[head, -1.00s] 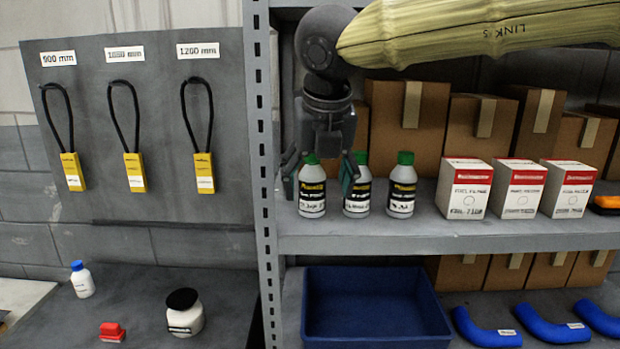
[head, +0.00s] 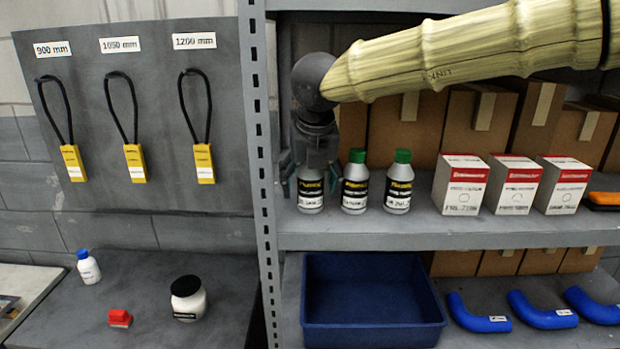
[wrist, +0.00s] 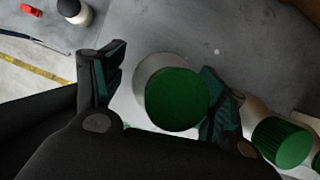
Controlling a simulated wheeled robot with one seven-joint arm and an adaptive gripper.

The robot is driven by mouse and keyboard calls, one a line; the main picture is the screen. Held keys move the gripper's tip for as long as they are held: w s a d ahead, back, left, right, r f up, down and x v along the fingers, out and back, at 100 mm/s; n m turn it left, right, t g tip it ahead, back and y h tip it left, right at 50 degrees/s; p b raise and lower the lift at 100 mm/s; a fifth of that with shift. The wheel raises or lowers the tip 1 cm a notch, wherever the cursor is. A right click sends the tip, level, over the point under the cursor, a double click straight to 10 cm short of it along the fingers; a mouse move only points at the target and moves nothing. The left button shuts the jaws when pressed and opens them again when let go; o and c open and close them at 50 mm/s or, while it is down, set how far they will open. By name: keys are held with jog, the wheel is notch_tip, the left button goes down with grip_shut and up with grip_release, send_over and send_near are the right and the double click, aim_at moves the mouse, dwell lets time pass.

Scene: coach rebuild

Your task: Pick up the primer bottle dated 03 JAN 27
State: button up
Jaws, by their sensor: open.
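Three white primer bottles with black labels and green caps stand upright in a row on the upper shelf: left (head: 311,202), middle (head: 354,193) and right (head: 398,193). The date print is too small to read. My gripper (head: 311,187) is open, pointing down over the left bottle, with a finger on each side of it. In the head view the hand hides that bottle's cap. In the wrist view the green cap (wrist: 176,99) is between the open fingers, nearer the right one; contact cannot be told. A neighbouring green cap (wrist: 281,143) is just beyond the right finger.
The shelf upright (head: 261,180) is close left of my gripper. White-and-red boxes (head: 461,187) stand to the right, brown cartons (head: 409,135) behind. A blue bin (head: 373,333) is below. A bench with a white jar (head: 188,301) is at left.

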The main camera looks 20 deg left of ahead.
jog(key=shift+w+d+f, duration=0.1)
jog(key=shift+w+f, duration=0.1)
jog(key=shift+f, duration=0.15)
jog(key=shift+c, duration=0.3)
jog(key=c, duration=1.2)
jog(key=shift+r, duration=0.1)
jog(key=shift+c, duration=0.2)
